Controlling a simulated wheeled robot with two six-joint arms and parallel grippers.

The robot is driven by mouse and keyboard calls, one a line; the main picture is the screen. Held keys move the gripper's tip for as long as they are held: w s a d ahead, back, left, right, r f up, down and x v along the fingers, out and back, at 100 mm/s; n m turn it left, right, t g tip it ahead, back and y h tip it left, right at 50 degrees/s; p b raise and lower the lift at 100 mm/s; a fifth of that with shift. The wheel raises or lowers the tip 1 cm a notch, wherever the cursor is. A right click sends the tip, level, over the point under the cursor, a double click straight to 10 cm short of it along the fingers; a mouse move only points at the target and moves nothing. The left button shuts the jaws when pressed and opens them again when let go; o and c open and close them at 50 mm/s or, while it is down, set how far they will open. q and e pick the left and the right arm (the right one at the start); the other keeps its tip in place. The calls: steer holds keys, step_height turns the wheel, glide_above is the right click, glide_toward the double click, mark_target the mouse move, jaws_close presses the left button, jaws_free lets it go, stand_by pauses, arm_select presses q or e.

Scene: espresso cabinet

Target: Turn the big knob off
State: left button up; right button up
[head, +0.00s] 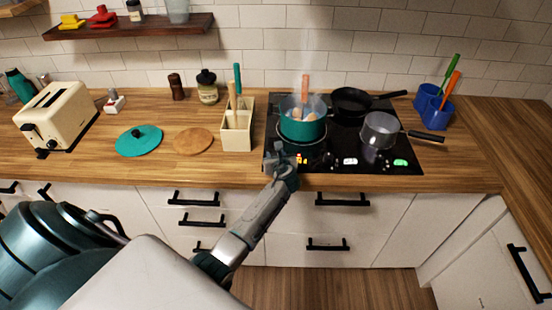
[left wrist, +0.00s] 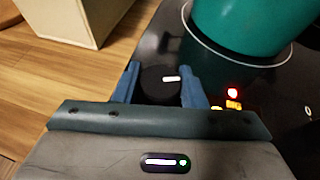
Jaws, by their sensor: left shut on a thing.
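The big knob (left wrist: 160,84) is dark and round with a short white mark, on the black cooktop (head: 345,162). In the left wrist view it sits between the two blue fingers of my left gripper (left wrist: 161,85), which is shut on it. The white mark lies nearly sideways in that view. In the head view my left gripper (head: 280,152) is at the front left corner of the cooktop and hides the knob. Red and yellow lights (left wrist: 233,98) glow beside it. My right gripper is not in view.
A steaming teal pot (head: 303,128) stands just behind my left gripper. A black pan (head: 350,101) and a grey saucepan (head: 380,130) are on the cooktop too. A cream utensil box (head: 236,138) stands close on the left. Bare counter (head: 225,174) lies in front of it.

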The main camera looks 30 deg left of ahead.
arm_select(q)
steer(key=n+g+y+b, duration=0.2)
steer(key=n+g+y, duration=0.1)
steer(key=n+g, duration=0.1)
steer(key=shift+w+f+n+g, duration=0.1)
steer(key=shift+n+g, duration=0.2)
steer(key=shift+n, duration=0.1)
steer(key=n+g+y+b, duration=0.1)
steer(key=n+g+b, duration=0.1)
steer(key=shift+n+g+b, duration=0.3)
steer(key=shift+g, duration=0.1)
steer(key=n+g+b, duration=0.4)
steer(key=g+b, duration=0.1)
steer(key=shift+f+n, duration=0.1)
steer(key=shift+n, duration=0.2)
steer(key=shift+n+g+h+b, duration=0.4)
steer(key=shift+n+g+b, duration=0.3)
steer(key=shift+g+b, duration=0.25)
steer(key=o, duration=1)
steer(key=shift+r, duration=0.2)
steer(key=shift+d, duration=0.1)
